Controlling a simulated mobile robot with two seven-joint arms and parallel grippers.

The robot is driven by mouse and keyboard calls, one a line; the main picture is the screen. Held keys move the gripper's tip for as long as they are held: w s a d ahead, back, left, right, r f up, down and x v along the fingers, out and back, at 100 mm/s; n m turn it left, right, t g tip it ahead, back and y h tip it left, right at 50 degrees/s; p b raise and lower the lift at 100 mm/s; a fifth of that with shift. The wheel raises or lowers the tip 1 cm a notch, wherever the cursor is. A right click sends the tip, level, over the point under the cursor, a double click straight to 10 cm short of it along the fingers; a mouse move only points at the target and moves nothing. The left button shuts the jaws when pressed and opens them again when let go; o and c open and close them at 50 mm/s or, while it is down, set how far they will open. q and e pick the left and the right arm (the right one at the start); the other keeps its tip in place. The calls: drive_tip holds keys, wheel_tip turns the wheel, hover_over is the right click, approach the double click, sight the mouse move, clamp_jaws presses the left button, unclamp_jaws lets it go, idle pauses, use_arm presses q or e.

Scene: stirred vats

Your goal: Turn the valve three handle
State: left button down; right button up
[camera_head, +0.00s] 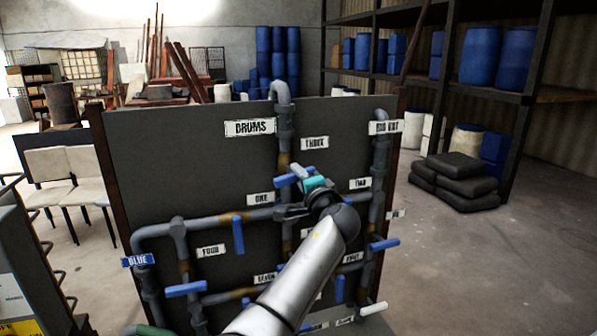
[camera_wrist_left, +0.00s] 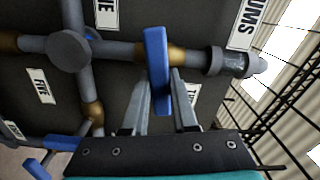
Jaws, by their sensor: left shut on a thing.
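The valve three handle (camera_head: 292,177) is a blue lever on the grey upright pipe (camera_head: 285,130), below the THREE sign (camera_head: 315,142). In the left wrist view the blue handle (camera_wrist_left: 156,45) stands between my two grey fingers. My left gripper (camera_wrist_left: 157,92) is shut on it, one finger on each side. In the head view my left gripper (camera_head: 304,190) is at the handle, and my wrist hides its fingertips and part of the pipes behind. In the wrist view the THREE sign is partly hidden behind a finger. My right gripper is not in view.
Other blue handles sit close by on the dark panel (camera_head: 190,140): one below the ONE sign (camera_head: 260,199), one at lower left (camera_head: 186,289), one at right (camera_head: 384,244). Grey pipes cross around my arm. Open floor (camera_head: 480,270) lies right of the panel.

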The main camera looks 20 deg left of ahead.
use_arm(q)
drive_tip(key=shift+m+p, duration=0.4)
drive_tip(key=shift+m, duration=0.8)
drive_tip(key=c, duration=0.7)
unclamp_jaws()
drive_tip(key=shift+f, duration=0.1)
drive_tip(key=shift+d, duration=0.1)
drive_tip(key=b+v, duration=0.3)
drive_tip(key=v, duration=1.2)
